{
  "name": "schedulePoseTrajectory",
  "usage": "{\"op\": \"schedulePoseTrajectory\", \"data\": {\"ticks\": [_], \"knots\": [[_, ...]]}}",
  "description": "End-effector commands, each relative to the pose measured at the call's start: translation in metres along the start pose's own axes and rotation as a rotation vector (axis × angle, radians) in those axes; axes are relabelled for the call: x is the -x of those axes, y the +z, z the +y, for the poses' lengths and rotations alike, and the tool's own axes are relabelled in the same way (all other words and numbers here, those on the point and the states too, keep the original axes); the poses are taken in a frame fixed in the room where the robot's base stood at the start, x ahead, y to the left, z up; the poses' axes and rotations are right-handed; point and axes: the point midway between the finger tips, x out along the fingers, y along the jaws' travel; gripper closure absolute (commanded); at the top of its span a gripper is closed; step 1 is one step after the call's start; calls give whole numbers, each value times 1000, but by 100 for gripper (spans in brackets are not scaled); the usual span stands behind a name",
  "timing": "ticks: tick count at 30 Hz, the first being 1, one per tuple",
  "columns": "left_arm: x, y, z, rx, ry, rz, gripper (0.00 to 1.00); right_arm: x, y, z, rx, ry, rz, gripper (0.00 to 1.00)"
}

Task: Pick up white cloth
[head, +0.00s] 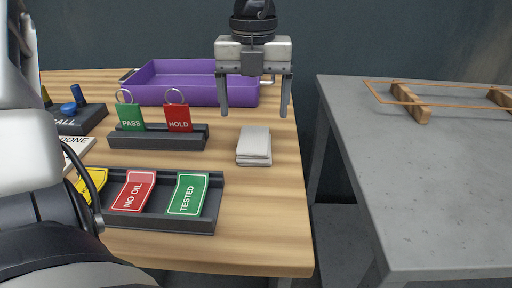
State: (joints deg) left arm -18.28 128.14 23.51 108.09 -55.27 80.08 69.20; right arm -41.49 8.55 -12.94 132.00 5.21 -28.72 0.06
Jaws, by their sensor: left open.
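The white cloth (254,147) lies folded in a small stack on the wooden table, near its right edge. My left gripper (254,113) points down with its two fingers spread apart and nothing between them. In the head view its fingertips show just above and behind the cloth, apart from it. The exact height above the table is hard to tell. My right gripper is not in view.
A purple tray (180,82) stands behind the gripper. A dark holder (158,141) with green PASS and red HOLD tags and a card tray (150,222) lie left of the cloth. A grey table (425,180) stands to the right, across a gap.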

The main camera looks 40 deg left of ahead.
Motion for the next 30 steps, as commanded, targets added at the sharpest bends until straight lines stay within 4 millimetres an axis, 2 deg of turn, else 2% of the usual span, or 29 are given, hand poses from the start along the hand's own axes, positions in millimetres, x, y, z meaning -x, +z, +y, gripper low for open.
{"op": "schedulePoseTrajectory", "data": {"ticks": [1, 3, 10, 18, 28, 30], "knots": [[-11, 0, 0, -1, 1, 3, 18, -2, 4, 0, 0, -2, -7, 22], [-19, 0, 0, -1, 1, 2, 18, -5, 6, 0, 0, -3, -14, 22], [-34, 1, 0, 0, 1, 1, 18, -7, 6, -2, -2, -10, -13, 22], [-73, 4, -1, 0, 0, 3, 18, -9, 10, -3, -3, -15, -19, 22], [-79, 5, -2, 0, -1, -1, 18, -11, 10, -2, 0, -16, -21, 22], [-79, 5, -2, 0, -1, -1, 38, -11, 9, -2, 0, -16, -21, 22]]}}
